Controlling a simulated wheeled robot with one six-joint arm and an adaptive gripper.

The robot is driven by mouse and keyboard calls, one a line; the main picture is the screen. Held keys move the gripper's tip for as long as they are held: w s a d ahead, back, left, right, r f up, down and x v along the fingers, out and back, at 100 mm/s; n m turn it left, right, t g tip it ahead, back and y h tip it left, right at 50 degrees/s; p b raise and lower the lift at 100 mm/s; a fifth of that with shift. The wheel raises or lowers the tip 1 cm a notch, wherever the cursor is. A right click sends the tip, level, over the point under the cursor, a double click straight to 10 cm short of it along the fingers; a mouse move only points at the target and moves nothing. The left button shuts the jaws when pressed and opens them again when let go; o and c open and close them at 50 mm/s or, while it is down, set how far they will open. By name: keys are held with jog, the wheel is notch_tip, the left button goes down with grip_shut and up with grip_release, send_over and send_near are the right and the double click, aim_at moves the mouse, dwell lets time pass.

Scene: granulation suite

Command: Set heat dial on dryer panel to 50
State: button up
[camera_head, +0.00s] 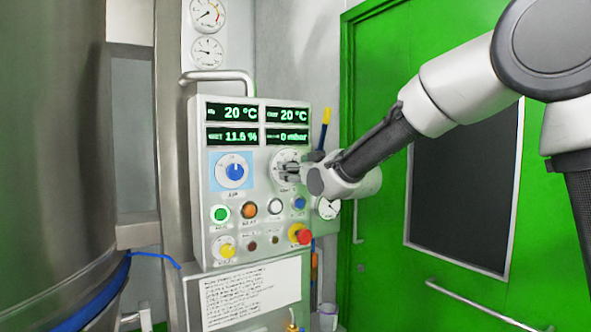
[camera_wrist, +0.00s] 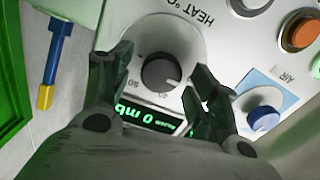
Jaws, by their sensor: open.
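The dryer panel (camera_head: 242,180) is a light grey box with displays, dials and buttons. Its heat dial (camera_head: 282,156) is at the upper right below the displays, partly hidden by my gripper (camera_head: 294,171). In the wrist view the dial's dark round knob (camera_wrist: 160,73) sits on a pale disc labelled HEAT °C, seen turned round. A light mark on the knob points to the lower right there; the scale numbers are too small to read surely. My gripper (camera_wrist: 161,60) is open, one finger on each side of the knob, with visible gaps. Contact cannot be told.
The blue air dial (camera_head: 235,172) is left of the heat dial, near one finger in the wrist view. Buttons, including a red one (camera_head: 303,236), lie below. A metal handle (camera_head: 218,76) tops the panel. A blue-yellow tool (camera_head: 324,130) hangs right. A green door (camera_head: 400,60) stands behind.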

jog(key=shift+w+a, duration=0.15)
jog(key=shift+w, duration=0.05)
jog(key=shift+c, duration=0.3)
jog(key=c, duration=1)
jog(key=shift+o, duration=0.2)
